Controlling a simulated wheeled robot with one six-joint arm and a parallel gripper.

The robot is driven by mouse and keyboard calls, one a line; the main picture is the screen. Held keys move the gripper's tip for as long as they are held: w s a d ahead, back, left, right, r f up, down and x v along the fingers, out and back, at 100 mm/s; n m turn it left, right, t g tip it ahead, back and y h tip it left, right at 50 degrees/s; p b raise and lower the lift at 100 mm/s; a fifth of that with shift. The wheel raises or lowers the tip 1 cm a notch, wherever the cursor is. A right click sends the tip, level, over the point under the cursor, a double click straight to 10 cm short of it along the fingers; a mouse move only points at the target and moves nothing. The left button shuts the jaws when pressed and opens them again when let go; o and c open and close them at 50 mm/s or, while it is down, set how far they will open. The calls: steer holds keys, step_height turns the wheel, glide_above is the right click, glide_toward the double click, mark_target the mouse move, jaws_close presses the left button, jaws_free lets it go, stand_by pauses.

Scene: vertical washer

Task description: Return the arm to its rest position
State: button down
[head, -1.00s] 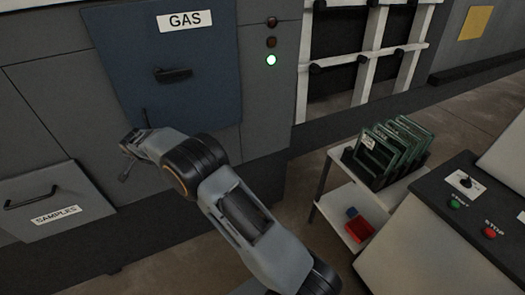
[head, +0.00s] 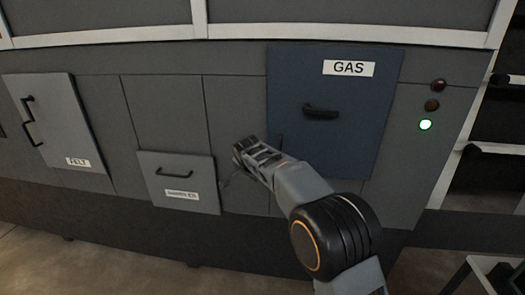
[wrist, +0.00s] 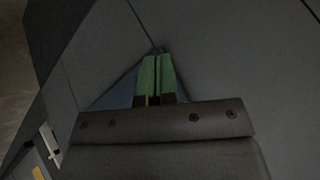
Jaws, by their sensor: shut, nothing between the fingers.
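My gripper (head: 240,160) is at the end of my grey arm in the head view, in front of the cabinet between the samples drawer and the blue gas door. In the wrist view the two green fingers of my gripper (wrist: 157,75) lie side by side, shut with nothing between them. They point toward a grey panel surface. I cannot tell how far the fingertips are from it. My arm reaches up from the bottom right of the head view, bent at a black joint with an orange ring.
The blue gas door (head: 385,115) with a dark handle is shut behind my arm. A samples drawer (head: 150,170) and a felt door (head: 55,110) are to the left. Indicator lights (head: 426,125), one lit green, are at right. Floor is free at bottom left.

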steer(key=s+d+f+n+g, duration=0.3)
steer(key=s+f+n, duration=0.2)
steer(key=s+f, duration=0.1)
steer(key=s+d+r, duration=0.2)
steer(key=s+d, duration=0.9)
steer(key=s, duration=0.2)
steer(key=s+d+r+n+h, duration=0.1)
steer(key=s+d+r, duration=0.1)
steer(key=s+d, duration=0.9)
steer(key=shift+s+n, duration=0.3)
steer(key=shift+s, duration=1.4)
steer(key=c, duration=1.9)
jaws_free()
